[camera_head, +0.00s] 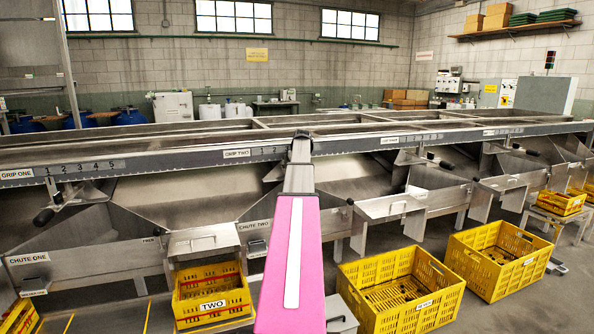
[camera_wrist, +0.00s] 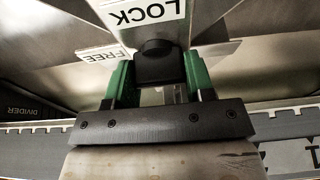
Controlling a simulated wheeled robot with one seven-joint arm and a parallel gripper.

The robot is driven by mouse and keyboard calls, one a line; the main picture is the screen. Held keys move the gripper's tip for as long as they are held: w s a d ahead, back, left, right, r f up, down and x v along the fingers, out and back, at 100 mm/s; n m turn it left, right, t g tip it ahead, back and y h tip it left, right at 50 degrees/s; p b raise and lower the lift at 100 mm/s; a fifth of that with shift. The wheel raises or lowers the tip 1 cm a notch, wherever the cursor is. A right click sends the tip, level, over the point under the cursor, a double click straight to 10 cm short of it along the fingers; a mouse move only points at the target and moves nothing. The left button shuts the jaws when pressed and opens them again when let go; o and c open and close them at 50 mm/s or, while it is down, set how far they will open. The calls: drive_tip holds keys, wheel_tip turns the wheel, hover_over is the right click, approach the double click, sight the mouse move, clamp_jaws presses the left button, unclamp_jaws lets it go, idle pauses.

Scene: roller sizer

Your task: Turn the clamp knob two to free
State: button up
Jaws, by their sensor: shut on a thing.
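In the wrist view, the black clamp knob (camera_wrist: 160,64) sits between the two green fingers of my gripper (camera_wrist: 158,80), which is shut on it. A white LOCK label (camera_wrist: 147,14) is just above the knob and a FREE label (camera_wrist: 102,54) is to its left; both read upside down. In the head view, my pink arm reaches to the rail just right of the GRIP TWO label (camera_head: 237,153). The knob and my fingers cannot be made out there, behind the arm. The knob's pointing direction is not clear.
Below are the CHUTE TWO panel (camera_head: 255,225), a yellow crate marked TWO (camera_head: 211,322) and two more yellow crates (camera_head: 345,272) (camera_head: 497,232) at right. Another black handle (camera_head: 43,217) stands under the GRIP ONE scale. A DIVIDER label (camera_wrist: 22,112) shows in the wrist view.

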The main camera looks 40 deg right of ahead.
drive_tip(key=o, duration=0.9)
drive_tip(key=shift+r, duration=0.15)
drive_tip(key=v, duration=1)
drive_tip(key=shift+s+a+r, duration=0.1)
drive_tip(key=shift+s+r, duration=0.1)
